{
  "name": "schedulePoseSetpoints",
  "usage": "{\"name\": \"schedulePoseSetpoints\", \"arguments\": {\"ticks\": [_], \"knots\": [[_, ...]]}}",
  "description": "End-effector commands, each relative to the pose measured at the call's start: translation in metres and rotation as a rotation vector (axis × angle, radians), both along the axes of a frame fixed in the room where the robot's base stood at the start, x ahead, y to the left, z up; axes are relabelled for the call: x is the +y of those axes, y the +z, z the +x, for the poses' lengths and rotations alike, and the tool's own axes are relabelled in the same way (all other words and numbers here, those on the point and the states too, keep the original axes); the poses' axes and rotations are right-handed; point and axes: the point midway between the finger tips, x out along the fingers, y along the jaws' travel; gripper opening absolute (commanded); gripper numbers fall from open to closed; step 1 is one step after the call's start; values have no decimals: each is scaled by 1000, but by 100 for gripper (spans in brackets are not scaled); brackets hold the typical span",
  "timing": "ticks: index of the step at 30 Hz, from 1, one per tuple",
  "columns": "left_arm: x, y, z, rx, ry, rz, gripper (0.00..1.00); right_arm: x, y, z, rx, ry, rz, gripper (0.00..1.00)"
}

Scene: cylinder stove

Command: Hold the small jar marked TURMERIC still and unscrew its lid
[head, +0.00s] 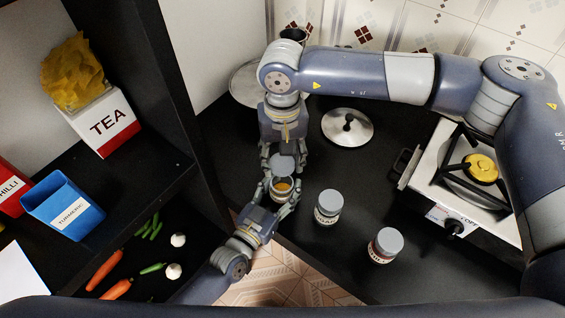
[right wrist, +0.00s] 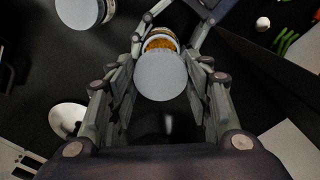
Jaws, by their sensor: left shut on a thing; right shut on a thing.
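The small jar (head: 282,196) stands open, with orange-yellow contents showing inside its rim; its label is not readable. My left gripper (head: 279,193) is shut around the jar body from below in the head view. The grey round lid (head: 283,164) is off the jar's mouth, apart from it. My right gripper (head: 283,167) is shut on the lid, just above the jar in the head view. In the right wrist view the lid (right wrist: 161,76) sits between the fingers, and the open jar (right wrist: 160,43) shows behind it, partly covered.
Two other grey-lidded jars (head: 328,205) (head: 385,244) stand to the right on the dark counter. A pot lid (head: 347,126) lies behind, near the stove (head: 440,195). A shelf at left holds a TEA box (head: 104,124) and a blue TURMERIC container (head: 63,207). Vegetables lie lower left.

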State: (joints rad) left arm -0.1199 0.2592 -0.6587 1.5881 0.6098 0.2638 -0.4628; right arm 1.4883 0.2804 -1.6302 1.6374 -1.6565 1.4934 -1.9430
Motion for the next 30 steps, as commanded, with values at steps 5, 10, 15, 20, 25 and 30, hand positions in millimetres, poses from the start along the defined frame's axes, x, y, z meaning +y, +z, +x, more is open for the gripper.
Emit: {"name": "schedulePoseSetpoints", "arguments": {"ticks": [5, 10, 15, 20, 25, 30], "knots": [[0, 0, 0, 0, 0, 0, 58, 0, -1, 0, 1, 0, 0, 17], [0, 0, 0, 0, 0, 0, 75, 0, -1, 0, 1, 0, 0, 17], [0, 0, 0, 0, 0, 0, 75, 0, -1, 0, 1, 1, 0, 17], [2, 0, -3, 1, 0, 1, 75, 0, -1, 0, 1, 1, 0, 17], [14, -2, -24, 3, -1, 3, 75, 0, -1, 0, 1, 1, 0, 17], [34, -1, -57, 4, -2, 3, 75, 0, -1, 0, 1, 1, 0, 17]]}}
